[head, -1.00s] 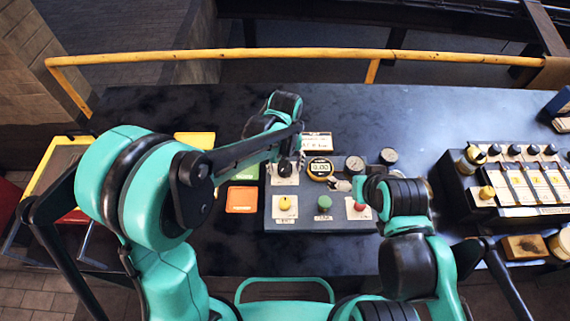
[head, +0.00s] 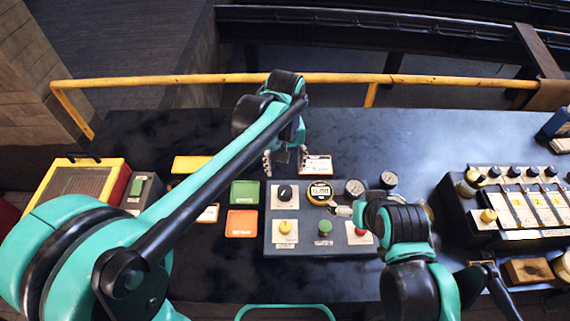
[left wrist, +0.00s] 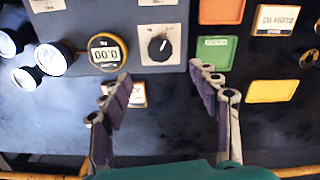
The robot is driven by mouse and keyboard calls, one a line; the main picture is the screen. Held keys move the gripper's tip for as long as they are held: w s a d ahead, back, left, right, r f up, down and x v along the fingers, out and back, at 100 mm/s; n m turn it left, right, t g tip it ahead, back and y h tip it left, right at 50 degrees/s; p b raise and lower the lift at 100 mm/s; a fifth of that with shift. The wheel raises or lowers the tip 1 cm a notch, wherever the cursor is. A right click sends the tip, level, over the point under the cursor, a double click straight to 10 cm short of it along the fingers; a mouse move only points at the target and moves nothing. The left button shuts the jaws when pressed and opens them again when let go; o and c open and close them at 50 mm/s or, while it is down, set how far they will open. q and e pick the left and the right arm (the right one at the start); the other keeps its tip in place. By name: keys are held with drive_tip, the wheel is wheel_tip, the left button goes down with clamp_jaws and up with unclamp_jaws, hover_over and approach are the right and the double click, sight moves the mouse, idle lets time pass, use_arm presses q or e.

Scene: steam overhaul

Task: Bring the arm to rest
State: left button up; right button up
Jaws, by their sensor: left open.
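My left gripper (head: 285,162) is open and empty above the black bench, just beyond the far edge of the grey control panel (head: 305,248). In the left wrist view its two fingers (left wrist: 160,84) stand wide apart with nothing between the tips. The black selector knob (head: 285,193) sits on the panel on the near side of this gripper; it also shows in the left wrist view (left wrist: 159,46). My right gripper (head: 344,210) is over the panel's right part, close to the red button (head: 357,237), which it partly hides. Its jaw opening is unclear.
A yellow-rimmed digital gauge (head: 320,192) and round dials stand along the panel's far side. A black valve block (head: 468,225) stands at right. A yellow rail (head: 420,80) runs behind. The bench's back middle is clear.

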idle(0.4)
use_arm(q)
drive_tip(key=s+a+m+t, duration=0.1)
drive_tip(key=s+a+t, duration=0.2)
drive_tip(key=s+a, duration=0.3)
drive_tip(key=s+a+f+m+t, duration=0.1)
drive_tip(key=s+a+t, duration=0.3)
drive_tip(key=a, duration=0.8)
drive_tip(key=shift+s+f+b, duration=0.15)
drive_tip(key=shift+s+b, duration=0.25)
drive_tip(key=shift+s, duration=0.55)
idle(0.3)
